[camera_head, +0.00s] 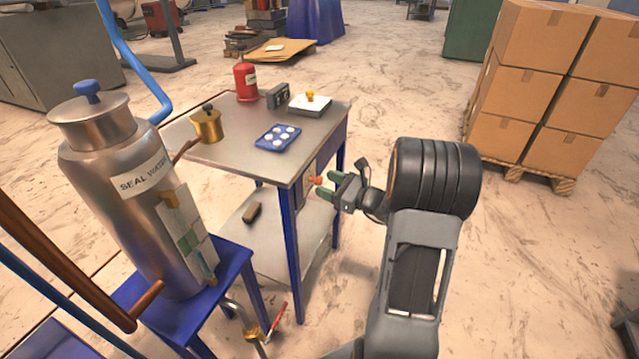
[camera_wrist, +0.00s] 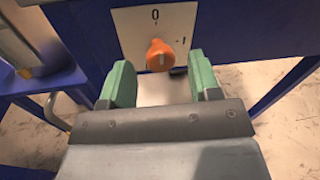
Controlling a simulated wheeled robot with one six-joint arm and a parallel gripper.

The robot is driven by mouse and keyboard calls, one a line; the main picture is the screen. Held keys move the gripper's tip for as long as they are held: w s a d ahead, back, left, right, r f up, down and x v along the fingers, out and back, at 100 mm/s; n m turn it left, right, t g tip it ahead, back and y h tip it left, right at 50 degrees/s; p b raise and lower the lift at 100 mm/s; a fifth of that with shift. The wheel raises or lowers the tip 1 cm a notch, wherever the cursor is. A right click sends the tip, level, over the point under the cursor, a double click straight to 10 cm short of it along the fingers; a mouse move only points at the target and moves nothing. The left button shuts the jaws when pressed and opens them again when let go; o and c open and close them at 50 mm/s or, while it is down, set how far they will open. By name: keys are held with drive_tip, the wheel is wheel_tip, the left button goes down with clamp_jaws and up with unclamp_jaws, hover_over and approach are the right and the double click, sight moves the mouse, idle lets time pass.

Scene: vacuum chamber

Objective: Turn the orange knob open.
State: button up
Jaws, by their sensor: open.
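The orange knob (camera_wrist: 160,55) sits on a white plate (camera_wrist: 130,22) marked 0 above it and 1 to its right, on a blue panel of the table. In the wrist view it lies just beyond and between my green fingertips. My gripper (camera_wrist: 160,85) is open, one finger on each side, and does not appear closed on the knob. In the head view the knob (camera_head: 316,181) shows small beside my gripper (camera_head: 333,184) at the table's right side. The plate is hard to see there.
The metal table (camera_head: 240,160) carries a red canister (camera_head: 246,82), a brass pot (camera_head: 207,124), a blue tray (camera_head: 268,142) and a white box with a yellow knob (camera_head: 311,104). A steel vessel (camera_head: 110,170) stands at left. Stacked cartons (camera_head: 540,80) stand at right. The floor between is clear.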

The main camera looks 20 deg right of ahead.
sight(322, 181)
drive_tip(key=shift+x, duration=1.5)
drive_tip(key=c, duration=0.9)
